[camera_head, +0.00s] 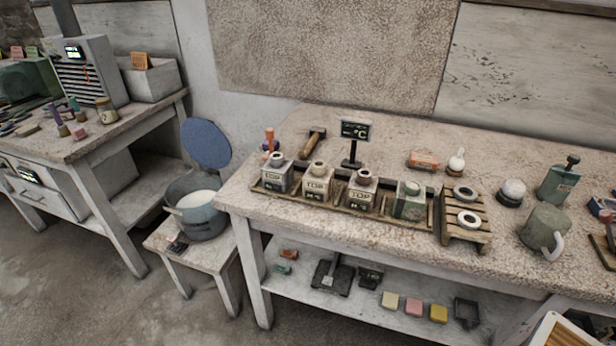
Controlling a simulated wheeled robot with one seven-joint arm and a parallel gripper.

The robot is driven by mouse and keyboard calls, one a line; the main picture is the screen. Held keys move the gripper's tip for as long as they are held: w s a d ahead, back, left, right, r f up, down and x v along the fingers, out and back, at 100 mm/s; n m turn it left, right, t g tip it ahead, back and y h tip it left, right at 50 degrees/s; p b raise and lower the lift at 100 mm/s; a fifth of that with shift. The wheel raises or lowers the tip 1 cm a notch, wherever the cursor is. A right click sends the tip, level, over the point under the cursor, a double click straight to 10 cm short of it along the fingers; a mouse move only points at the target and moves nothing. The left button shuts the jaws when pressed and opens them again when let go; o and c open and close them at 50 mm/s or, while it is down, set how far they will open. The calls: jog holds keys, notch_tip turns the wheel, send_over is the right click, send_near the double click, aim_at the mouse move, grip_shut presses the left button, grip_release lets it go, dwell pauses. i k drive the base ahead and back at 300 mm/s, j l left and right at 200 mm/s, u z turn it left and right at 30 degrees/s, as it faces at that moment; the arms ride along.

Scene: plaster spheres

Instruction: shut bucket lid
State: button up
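The bucket (200,221) is a grey-blue pail on a low stool between the two benches. Something whitish shows inside it. Its round blue lid (206,144) stands raised, nearly upright, at the bucket's back rim, so the bucket is open. The join between lid and bucket is small and hard to make out. My gripper is not in view.
The low stool (163,243) stands close against the right bench (330,236), which holds bottles in a wooden rack (323,203), a mug (545,228) and a small display (356,131). Another bench (113,132) stands at left. The floor (95,290) at front left is clear.

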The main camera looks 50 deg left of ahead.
aim_at(203, 140)
jog(key=u, duration=2.85)
jog(key=i+j, duration=0.25)
jog(key=i, duration=0.2)
jog(key=i+j+z, duration=0.15)
jog(key=i, duration=0.35)
jog(key=i+j, duration=0.4)
jog(key=i+z, duration=0.05)
